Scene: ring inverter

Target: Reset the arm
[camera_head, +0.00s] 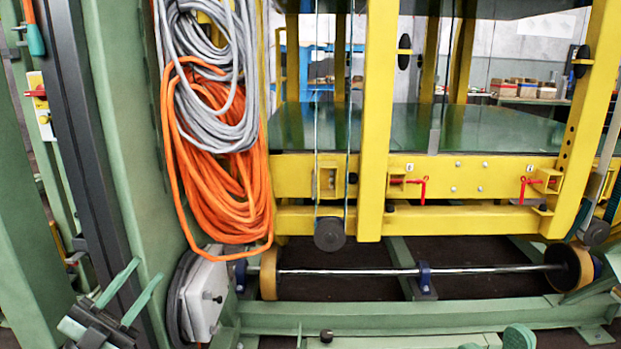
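My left gripper (147,270) is in the lower left corner. Its two green fingers stand apart with nothing between them, pointing up and to the right. It is in front of the green upright post (135,150), and I cannot tell whether it touches it.
A yellow frame (375,120) with a dark green deck (400,125) fills the middle and right. Grey cable (215,95) and orange cable (215,190) hang at its left. A metal shaft (350,271) runs low above a green base beam (400,317). A white box (205,297) sits near the gripper.

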